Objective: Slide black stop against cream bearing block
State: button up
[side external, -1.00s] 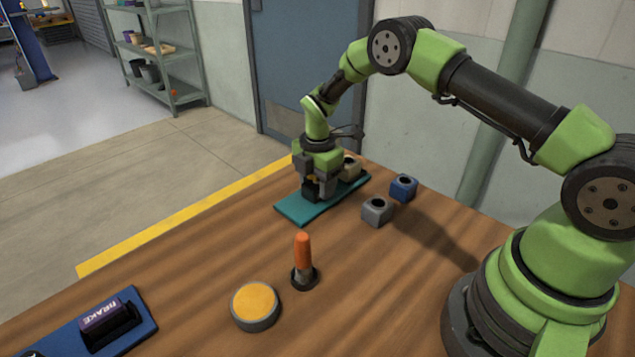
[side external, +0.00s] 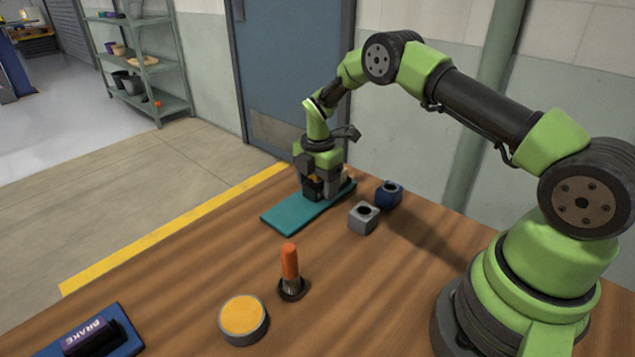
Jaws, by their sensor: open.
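The teal plate (side external: 290,217) lies on the wooden table. My gripper (side external: 319,192) is low over its far right part, pointing down, with its jaws open. The black stop (side external: 311,188) is on the plate at my gripper's left side, partly hidden by the fingers. The cream bearing block (side external: 347,173) is at the plate's far right end; only a sliver shows behind my gripper. I cannot tell whether the stop touches the block.
A grey block (side external: 363,219) and a blue block (side external: 389,195) stand right of the plate. An orange-handled tool (side external: 290,266) stands upright in front, with a yellow-topped round puck (side external: 243,316) near it. A purple BRAKE cartridge (side external: 88,336) is on a blue base at front left.

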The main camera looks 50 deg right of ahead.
notch_tip(320, 180, up, 10)
dwell(0.5)
jog(key=s+a+r+m+t, duration=0.2)
jog(key=s+a+r+m, duration=0.25)
jog(key=r, duration=0.45)
jog(key=s+a+r+m+t, duration=0.25)
jog(key=s+r+m, duration=0.35)
jog(key=r, duration=0.3)
jog(key=s+a+r+m+t+y, duration=0.1)
jog(key=s+a+m, duration=0.3)
jog(key=s+m, duration=0.7)
jog(key=s+t+y, duration=0.1)
jog(key=s, duration=0.3)
jog(key=shift+s+a+t, duration=0.2)
jog(key=shift+s+t, duration=0.15)
